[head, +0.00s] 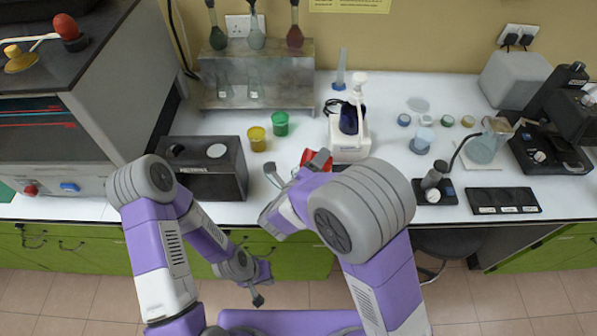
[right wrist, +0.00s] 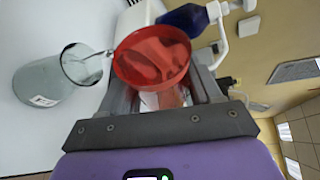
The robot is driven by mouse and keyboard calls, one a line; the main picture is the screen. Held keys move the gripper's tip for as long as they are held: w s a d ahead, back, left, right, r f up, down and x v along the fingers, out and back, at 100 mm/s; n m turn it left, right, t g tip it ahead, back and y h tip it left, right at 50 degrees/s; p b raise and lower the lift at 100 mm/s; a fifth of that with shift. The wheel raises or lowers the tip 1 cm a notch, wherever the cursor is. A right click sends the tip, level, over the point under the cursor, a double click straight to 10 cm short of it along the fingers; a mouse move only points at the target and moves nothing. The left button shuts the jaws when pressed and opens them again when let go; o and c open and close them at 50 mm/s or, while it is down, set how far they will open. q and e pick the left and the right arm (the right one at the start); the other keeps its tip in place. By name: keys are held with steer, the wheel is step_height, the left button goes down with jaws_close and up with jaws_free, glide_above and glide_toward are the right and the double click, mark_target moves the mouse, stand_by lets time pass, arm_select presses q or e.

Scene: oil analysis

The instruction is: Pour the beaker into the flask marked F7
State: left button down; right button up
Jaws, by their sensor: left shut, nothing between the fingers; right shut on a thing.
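My right gripper (right wrist: 165,88) is shut on a red, cup-shaped beaker (right wrist: 152,55), which is tilted. In the head view the beaker (head: 317,160) shows beyond my right arm, which hides most of that gripper. In the right wrist view a clear glass vessel (right wrist: 40,92) with a white label lies to the left of the beaker, its round mouth close to the beaker's rim. A thin pale streak shows near that mouth; I cannot tell if it is liquid. The label is too small to read. My left gripper (head: 258,296) is shut and empty, low in front of the bench.
A shelf (head: 290,97) at the back holds several flasks, some labelled. A white dispenser (head: 349,145) stands just behind the beaker. Yellow (head: 257,139) and green (head: 280,124) jars and a black box (head: 206,182) stand to the left. Small dishes and instruments are at right.

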steer(key=shift+d, duration=0.2)
steer(key=shift+r+n+p, duration=0.3)
steer(key=shift+n+p, duration=0.3)
steer(key=shift+p, duration=0.65)
steer(key=shift+a+r+n+t+h+p, duration=0.15)
steer(key=shift+r+n+t+h+p, duration=0.4)
steer(key=shift+p, duration=0.95)
steer(key=shift+f+n, duration=0.35)
steer(key=shift+n, duration=0.1)
